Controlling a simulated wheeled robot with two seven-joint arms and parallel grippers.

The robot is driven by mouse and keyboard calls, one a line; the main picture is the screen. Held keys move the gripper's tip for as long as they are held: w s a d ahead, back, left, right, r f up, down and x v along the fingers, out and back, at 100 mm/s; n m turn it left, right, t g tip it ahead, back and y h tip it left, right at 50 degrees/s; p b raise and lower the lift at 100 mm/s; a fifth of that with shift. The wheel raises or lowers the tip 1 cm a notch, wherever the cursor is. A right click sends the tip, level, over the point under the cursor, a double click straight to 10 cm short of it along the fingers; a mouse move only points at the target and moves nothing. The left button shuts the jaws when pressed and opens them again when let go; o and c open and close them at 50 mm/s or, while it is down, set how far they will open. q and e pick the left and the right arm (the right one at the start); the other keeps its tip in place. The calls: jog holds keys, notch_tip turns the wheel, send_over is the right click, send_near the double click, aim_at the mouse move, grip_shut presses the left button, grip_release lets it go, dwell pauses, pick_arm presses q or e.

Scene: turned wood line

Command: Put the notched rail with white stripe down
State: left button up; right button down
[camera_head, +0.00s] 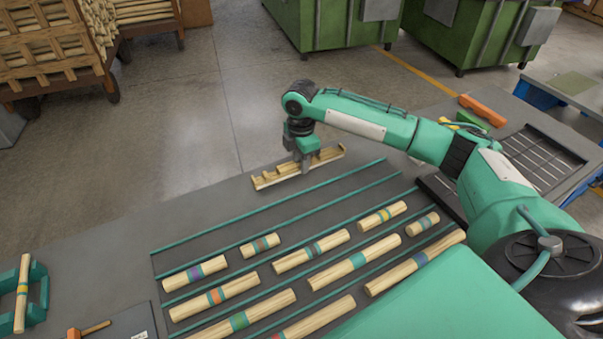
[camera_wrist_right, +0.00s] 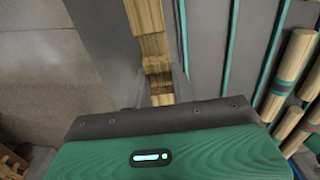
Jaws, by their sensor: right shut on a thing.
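The notched rail (camera_head: 274,177) is a pale wooden strip with steps cut along its top. It sits at the far edge of the grey table, above the green-lined rack area. My right gripper (camera_head: 303,165) points down and is shut on the rail near its middle. In the right wrist view the rail (camera_wrist_right: 147,25) runs up between the fingers (camera_wrist_right: 160,88). A white stripe on it cannot be made out. Whether its underside touches the table is hard to tell. My left gripper is not in view.
Several striped wooden rods (camera_head: 311,250) lie between green strips (camera_head: 265,217) on the table (camera_head: 110,245). A green holder with a rod (camera_head: 22,290) and a mallet (camera_head: 90,329) are at the left. An orange object (camera_head: 482,110) and a slotted tray (camera_head: 545,155) are at the right.

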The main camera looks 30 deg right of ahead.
aim_at(301, 183)
jog(key=shift+f, duration=2.65)
jog(key=shift+f+p, duration=0.1)
jog(key=shift+p, duration=0.2)
jog(key=c, duration=1.5)
grip_release()
jog(key=shift+o, duration=0.2)
